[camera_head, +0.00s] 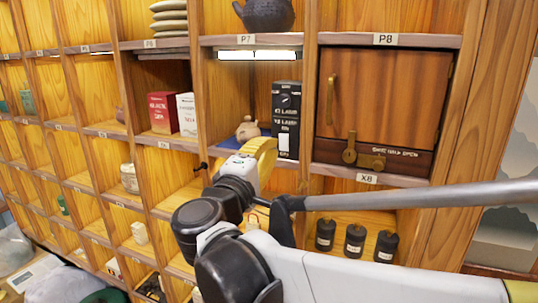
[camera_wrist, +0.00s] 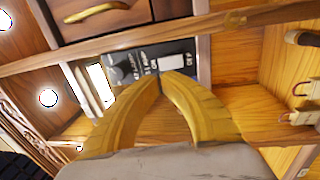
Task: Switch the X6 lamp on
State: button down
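A black switch panel (camera_head: 286,118) stands upright at the right side of a compartment under the P7 label. It has a round knob (camera_head: 285,100) at the top and a white rocker (camera_head: 284,142) lower down. LAMP lettering shows on it, but the numbers are too small to read surely. In the wrist view the panel (camera_wrist: 150,52) lies sideways, with the knob (camera_wrist: 120,72) left and the white rocker (camera_wrist: 172,62) right. My yellow gripper (camera_wrist: 162,76) is shut and empty, its tips together just in front of the panel near the rocker; contact cannot be told.
A lit strip lamp (camera_head: 257,54) hangs under the P7 shelf. A small clay pot (camera_head: 248,128) is left of the panel. A wooden door (camera_head: 380,95) is to its right. Black canisters (camera_head: 355,241) stand below. Shelf dividers close in the compartment.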

aim_at(281, 134)
jog(key=p+x, duration=0.1)
jog(key=x, duration=0.4)
jog(key=shift+w, duration=0.15)
jog(key=shift+w+d+r+g+p, duration=0.15)
jog(key=shift+w+r+g+p, duration=0.25)
jog(key=shift+p, duration=0.3)
jog(key=shift+f+y, duration=0.2)
jog(key=shift+y, duration=0.1)
